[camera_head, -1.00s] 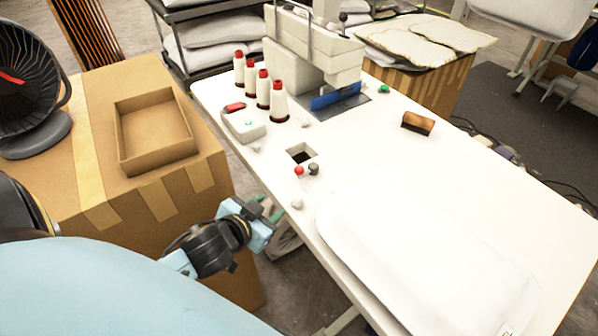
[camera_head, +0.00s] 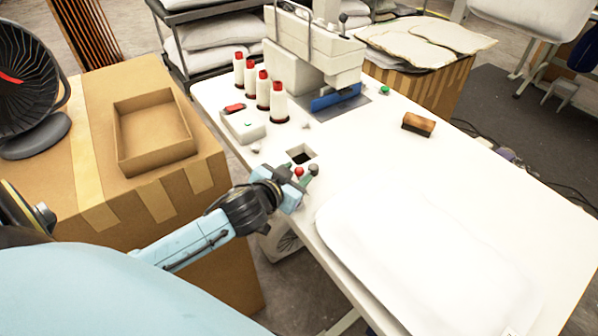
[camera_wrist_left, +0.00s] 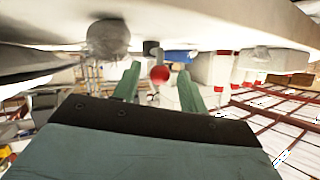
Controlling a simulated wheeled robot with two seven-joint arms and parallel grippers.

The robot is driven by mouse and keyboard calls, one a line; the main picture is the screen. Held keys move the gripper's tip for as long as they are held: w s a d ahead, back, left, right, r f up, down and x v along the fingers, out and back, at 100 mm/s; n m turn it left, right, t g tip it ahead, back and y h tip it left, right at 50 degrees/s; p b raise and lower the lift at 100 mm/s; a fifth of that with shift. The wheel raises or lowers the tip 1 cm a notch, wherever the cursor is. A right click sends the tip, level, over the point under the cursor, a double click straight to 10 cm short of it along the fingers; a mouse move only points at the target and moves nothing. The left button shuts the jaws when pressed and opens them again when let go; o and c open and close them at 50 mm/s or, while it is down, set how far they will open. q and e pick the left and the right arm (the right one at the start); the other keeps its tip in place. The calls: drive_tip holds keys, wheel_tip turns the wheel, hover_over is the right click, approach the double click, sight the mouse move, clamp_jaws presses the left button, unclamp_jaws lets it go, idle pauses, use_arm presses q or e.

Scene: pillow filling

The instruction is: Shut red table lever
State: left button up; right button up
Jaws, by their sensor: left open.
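The red lever knob (camera_head: 299,171) stands at the near left edge of the white table (camera_head: 420,165), beside a square hole. A dark grey knob (camera_head: 314,169) is just to its right. My left gripper (camera_head: 307,183) is open at the table edge, close to the red knob. In the left wrist view the red knob (camera_wrist_left: 159,74) appears between the two green fingers (camera_wrist_left: 155,88), slightly beyond their tips; I cannot tell whether they touch it. My right gripper is not in view.
A white pillow (camera_head: 425,260) covers the near part of the table. Thread spools (camera_head: 279,103) and a sewing machine (camera_head: 315,50) stand behind. A brown brush (camera_head: 418,125) lies to the right. A cardboard box (camera_head: 205,165) stands left of my arm.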

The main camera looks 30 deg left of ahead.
use_arm(q)
drive_tip(key=shift+x, duration=1.15)
clamp_jaws()
